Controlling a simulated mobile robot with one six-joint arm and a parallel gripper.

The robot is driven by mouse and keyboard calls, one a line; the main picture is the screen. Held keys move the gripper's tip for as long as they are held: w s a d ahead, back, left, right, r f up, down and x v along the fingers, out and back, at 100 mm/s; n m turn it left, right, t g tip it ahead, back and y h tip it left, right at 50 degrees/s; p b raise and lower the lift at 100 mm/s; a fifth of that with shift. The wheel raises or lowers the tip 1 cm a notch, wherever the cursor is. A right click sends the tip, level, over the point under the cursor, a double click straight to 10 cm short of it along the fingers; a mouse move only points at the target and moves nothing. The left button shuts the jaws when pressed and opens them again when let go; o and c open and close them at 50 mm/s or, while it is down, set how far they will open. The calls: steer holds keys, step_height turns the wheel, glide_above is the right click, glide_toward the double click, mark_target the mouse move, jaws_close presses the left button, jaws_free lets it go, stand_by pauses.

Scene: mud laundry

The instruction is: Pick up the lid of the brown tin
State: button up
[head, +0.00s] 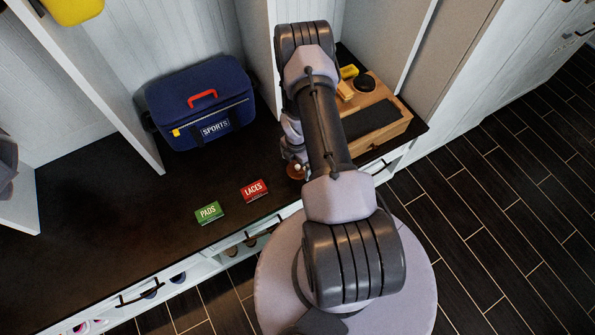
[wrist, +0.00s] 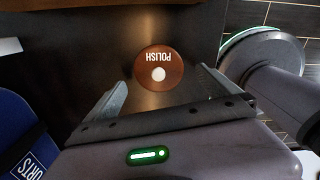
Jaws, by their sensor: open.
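The brown tin (wrist: 159,67) shows in the wrist view from above. Its round brown lid reads "POLISH" upside down and has a pale round knob (wrist: 158,74). In the head view the tin (head: 296,172) is a small brown shape on the dark bench top, mostly hidden by my arm. My gripper (wrist: 163,88) is open and empty, with one finger to the left and one to the right of the lid in the wrist view. I cannot tell its height over the lid.
A green "PADS" box (head: 209,213) and a red "LACES" box (head: 254,190) lie left of the tin. A blue "SPORTS" bag (head: 202,103) stands behind them. A wooden box (head: 393,129) with several items stands to the right. The bench's front edge is close to the tin.

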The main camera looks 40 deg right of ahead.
step_height(320, 180, down, 2)
steer(key=shift+f, duration=0.1)
steer(key=c, duration=1.4)
steer(key=shift+w+r, duration=0.1)
steer(key=shift+r, duration=0.1)
